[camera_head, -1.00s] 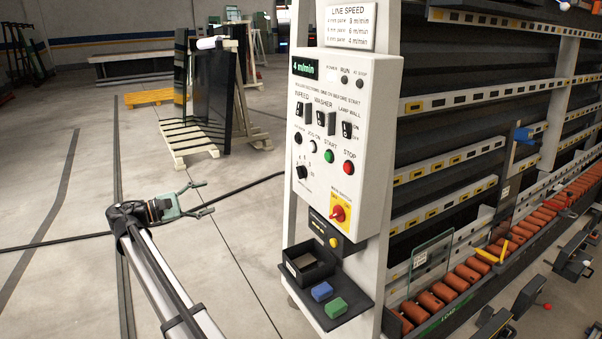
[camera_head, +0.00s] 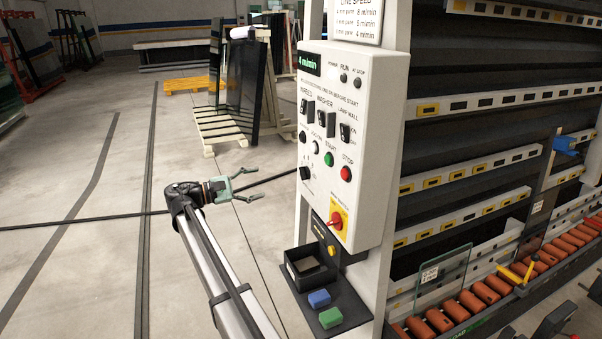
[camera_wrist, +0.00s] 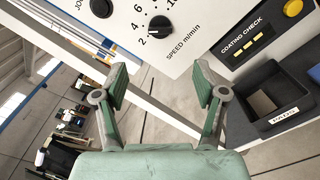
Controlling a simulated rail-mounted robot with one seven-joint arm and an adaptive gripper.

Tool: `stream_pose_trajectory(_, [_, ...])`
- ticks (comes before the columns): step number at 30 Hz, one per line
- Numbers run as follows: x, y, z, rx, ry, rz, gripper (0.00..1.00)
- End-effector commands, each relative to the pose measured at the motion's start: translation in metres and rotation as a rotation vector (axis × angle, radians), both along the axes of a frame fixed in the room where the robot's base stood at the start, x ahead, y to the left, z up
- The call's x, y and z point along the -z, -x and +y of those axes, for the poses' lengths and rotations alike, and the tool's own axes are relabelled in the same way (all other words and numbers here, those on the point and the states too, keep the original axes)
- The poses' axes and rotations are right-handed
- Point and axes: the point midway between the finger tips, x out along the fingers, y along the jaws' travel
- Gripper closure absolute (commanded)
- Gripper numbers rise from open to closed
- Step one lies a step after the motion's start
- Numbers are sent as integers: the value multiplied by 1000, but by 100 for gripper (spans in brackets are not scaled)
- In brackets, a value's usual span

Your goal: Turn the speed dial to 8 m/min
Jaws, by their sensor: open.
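The speed dial (camera_wrist: 159,27) is a black knob with numbers around it and "SPEED m/min" printed below, at the top of the wrist view. A white mark shows at its lower left; its exact setting is hard to read. In the head view the dial (camera_head: 305,173) is low on the left of the white control panel (camera_head: 373,160). The green display (camera_head: 309,63) reads 4 m/min. My gripper (camera_head: 254,184) is left of the panel, open and empty, apart from the dial. In the wrist view the spread green fingers (camera_wrist: 159,78) are below the dial.
A red and yellow rotary switch (camera_head: 338,220) is below the dial on the right. A shelf with a black bin (camera_head: 308,268), a blue block (camera_head: 319,298) and a green block (camera_head: 330,317) juts out below.

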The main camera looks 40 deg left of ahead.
Motion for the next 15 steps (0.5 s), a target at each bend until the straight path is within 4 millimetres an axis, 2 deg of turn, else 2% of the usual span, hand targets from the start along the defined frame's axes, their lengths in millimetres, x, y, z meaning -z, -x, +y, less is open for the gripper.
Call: stream_pose_trajectory(15, [-3, -91, -49, 2, 1, 0, 29])
